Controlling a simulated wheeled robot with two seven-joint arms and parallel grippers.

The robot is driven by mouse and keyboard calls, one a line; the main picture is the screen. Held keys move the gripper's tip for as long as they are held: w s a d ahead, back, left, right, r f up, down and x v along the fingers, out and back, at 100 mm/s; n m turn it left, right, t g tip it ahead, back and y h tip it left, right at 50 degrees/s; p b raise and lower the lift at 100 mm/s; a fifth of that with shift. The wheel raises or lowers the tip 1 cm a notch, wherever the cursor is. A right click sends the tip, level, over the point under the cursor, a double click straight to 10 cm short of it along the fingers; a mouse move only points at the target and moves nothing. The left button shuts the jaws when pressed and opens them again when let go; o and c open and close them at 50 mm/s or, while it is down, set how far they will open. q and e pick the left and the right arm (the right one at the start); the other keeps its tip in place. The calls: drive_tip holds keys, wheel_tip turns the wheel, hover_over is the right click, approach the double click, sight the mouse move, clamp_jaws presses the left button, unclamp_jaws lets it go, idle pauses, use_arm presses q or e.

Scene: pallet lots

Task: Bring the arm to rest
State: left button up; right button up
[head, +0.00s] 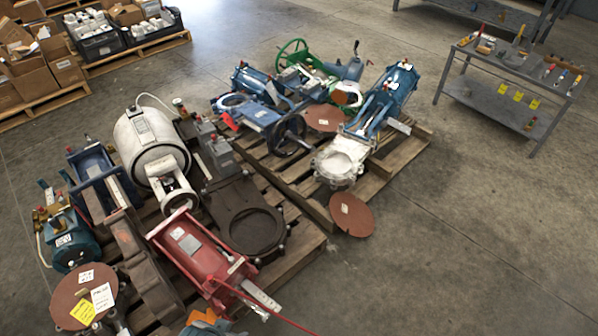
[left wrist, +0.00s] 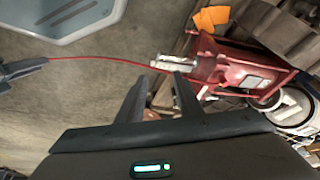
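In the head view neither of my grippers shows. In the left wrist view my left gripper (left wrist: 158,98) has its two dark fingers apart, with nothing seen between them. Beyond its fingertips is the red cylinder unit (left wrist: 235,70), which lies on the near pallet; it also shows in the head view (head: 200,258). A thin red line (left wrist: 100,60) runs from near this unit to a dark, finger-like part (left wrist: 22,69) at the left edge. That part looks like my right gripper, but its opening is unclear.
The near pallet (head: 298,248) is crowded with machine parts, including a white tank (head: 150,145). A second loaded pallet (head: 400,160) stands behind it. A tool table (head: 515,65) is at the upper right, and crates and boxes are at the upper left. The floor (head: 470,240) at right is clear.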

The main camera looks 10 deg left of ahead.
use_arm(q)
wheel_tip(320, 180, down, 22)
drive_tip(key=s+d+t, duration=0.1)
drive_tip(key=s+d, duration=0.1)
drive_tip(key=shift+s+r+h+p, duration=0.2)
drive_tip(key=shift+r+h+p, duration=0.05)
drive_tip(key=shift+h+p, duration=0.1)
drive_tip(key=shift+a, duration=0.2)
